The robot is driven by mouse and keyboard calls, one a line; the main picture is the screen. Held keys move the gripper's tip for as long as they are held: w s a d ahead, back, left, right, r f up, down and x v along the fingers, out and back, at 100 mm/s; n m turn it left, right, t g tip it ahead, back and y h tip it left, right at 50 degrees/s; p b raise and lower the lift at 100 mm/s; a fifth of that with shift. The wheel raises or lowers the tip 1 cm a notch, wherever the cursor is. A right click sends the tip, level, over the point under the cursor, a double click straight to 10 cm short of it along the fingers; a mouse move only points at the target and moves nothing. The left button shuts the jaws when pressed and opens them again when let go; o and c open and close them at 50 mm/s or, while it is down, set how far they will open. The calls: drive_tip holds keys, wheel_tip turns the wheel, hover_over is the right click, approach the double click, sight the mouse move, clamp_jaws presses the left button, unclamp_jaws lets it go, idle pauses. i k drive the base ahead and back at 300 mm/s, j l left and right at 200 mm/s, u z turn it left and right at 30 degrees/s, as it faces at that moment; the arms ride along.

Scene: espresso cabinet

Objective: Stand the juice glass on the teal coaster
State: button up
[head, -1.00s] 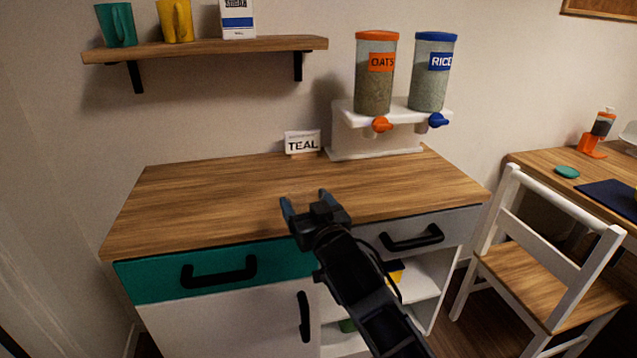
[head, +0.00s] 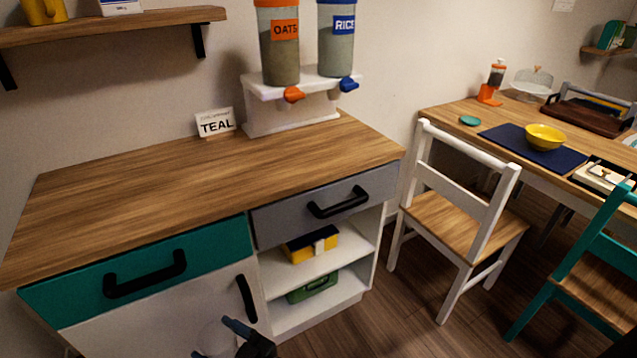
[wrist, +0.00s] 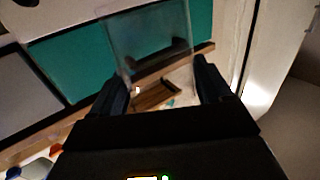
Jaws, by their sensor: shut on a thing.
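The juice glass (wrist: 150,40) is clear and see-through. In the wrist view it stands out between the two fingers of my gripper (wrist: 165,85), which is shut on it. In the head view my gripper (head: 228,340) is at the bottom edge, in front of the cabinet, partly cut off. The faint glass (head: 214,338) shows beside its fingers. The teal coaster (head: 469,120) is a small flat disc on the wooden table at the right, far from my gripper. Nothing stands on it.
A wooden-topped cabinet (head: 150,190) with a teal drawer fills the left. A white chair (head: 455,205) stands before the table (head: 440,112). A navy mat (head: 500,137) with a yellow bowl (head: 545,137) and an orange-based dispenser (head: 490,95) are near the coaster. A teal chair (head: 590,260) is at right.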

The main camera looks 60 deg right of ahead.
sight(472, 123)
drive_tip(key=z, duration=0.5)
drive_tip(key=j+z, duration=0.15)
drive_tip(key=z, duration=0.3)
drive_tip(key=j+z, duration=0.1)
drive_tip(key=z, duration=0.4)
drive_tip(key=j+z, duration=0.1)
drive_tip(key=z, duration=0.9)
drive_tip(key=i+z, duration=0.35)
drive_tip(key=i+j, duration=0.05)
